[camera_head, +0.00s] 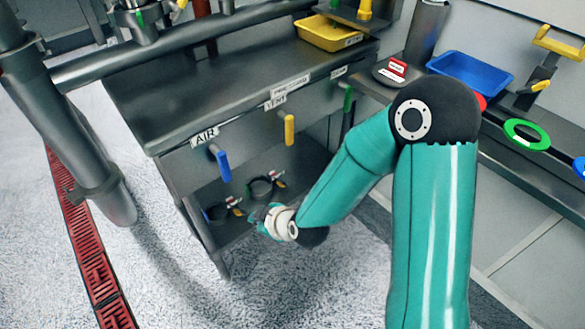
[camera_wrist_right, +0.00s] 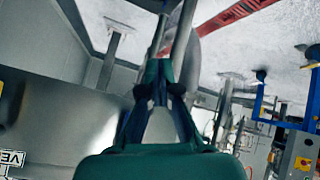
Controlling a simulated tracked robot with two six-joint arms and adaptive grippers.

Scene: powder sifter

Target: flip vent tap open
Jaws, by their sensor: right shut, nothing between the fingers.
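The vent tap's yellow handle (camera_head: 289,129) hangs pointing down below the VENT label (camera_head: 275,101) on the front of the grey cabinet in the head view. My right gripper (camera_head: 262,216) is low in front of the cabinet, below and a little left of the yellow handle and apart from it. In the right wrist view the gripper (camera_wrist_right: 160,70) is shut with nothing between its fingers. Part of a label reading "VE" (camera_wrist_right: 11,160) shows at the lower left there. My left gripper is not in view.
A blue AIR handle (camera_head: 223,166) hangs left of the vent handle, and a green handle (camera_head: 347,98) hangs to the right. Dark ring-shaped parts (camera_head: 261,189) sit on the lower shelf. A yellow tray (camera_head: 328,36) and a blue tray (camera_head: 470,75) stand higher up.

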